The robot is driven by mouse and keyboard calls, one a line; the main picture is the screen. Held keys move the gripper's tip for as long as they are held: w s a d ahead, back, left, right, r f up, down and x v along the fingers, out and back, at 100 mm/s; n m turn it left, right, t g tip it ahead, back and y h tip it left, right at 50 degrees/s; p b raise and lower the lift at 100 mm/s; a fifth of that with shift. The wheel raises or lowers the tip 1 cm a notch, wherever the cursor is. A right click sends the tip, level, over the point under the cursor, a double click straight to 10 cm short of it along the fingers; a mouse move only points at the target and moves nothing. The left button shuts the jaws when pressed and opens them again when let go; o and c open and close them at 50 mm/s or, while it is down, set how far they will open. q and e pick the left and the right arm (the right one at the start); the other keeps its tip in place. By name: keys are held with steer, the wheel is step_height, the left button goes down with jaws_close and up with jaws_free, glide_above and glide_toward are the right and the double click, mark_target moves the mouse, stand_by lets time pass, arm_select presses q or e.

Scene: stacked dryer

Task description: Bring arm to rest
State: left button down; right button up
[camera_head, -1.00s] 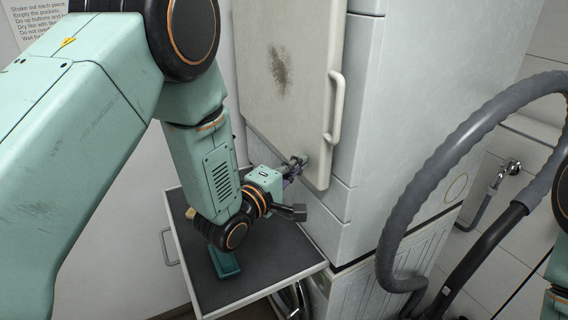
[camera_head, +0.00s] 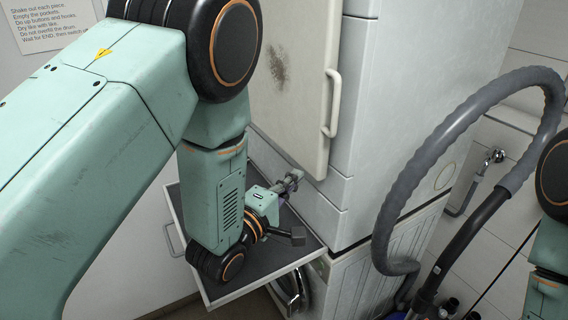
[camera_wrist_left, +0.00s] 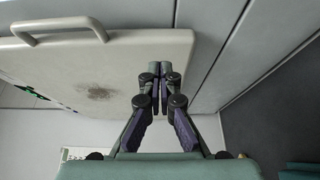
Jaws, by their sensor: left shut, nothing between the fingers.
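My left gripper (camera_head: 296,178) is in front of the stacked dryer (camera_head: 385,110), just below the lower edge of its pale door (camera_head: 290,75). In the left wrist view its fingers (camera_wrist_left: 159,72) are together, with nothing between them. The door, with a dark smudge, also shows there (camera_wrist_left: 110,75), beside and behind the fingertips. The door handle (camera_head: 332,103) is above and right of the gripper, apart from it. My right gripper is out of view; only part of my right arm shows at the right edge.
A dark-topped shelf or tray (camera_head: 275,252) lies below my left forearm. A thick grey hose (camera_head: 400,205) loops up at the right, near a wall tap (camera_head: 495,156). A printed notice (camera_head: 45,22) hangs on the left wall.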

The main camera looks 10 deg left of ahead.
arm_select(q)
steer(key=s+a+f+m+g+y+b, duration=0.2)
steer(key=s+a+f+m+g+b, duration=0.2)
steer(key=s+f+b, duration=0.3)
steer(key=s+a+f+m+g+y+b, duration=0.2)
steer(key=s+f+m+g+b, duration=0.3)
steer(key=s+f, duration=1.2)
steer(key=s+a+f+m+g+y+b, duration=0.2)
steer(key=s+f+g+b, duration=0.6)
steer(key=f, duration=1.6)
steer(key=s+a+m+b, duration=0.1)
steer(key=s+a+m, duration=0.1)
steer(key=s+a, duration=0.1)
steer(key=shift+s+a+m+b, duration=0.3)
steer(key=shift+s+a+b, duration=0.05)
steer(key=shift+s, duration=0.45)
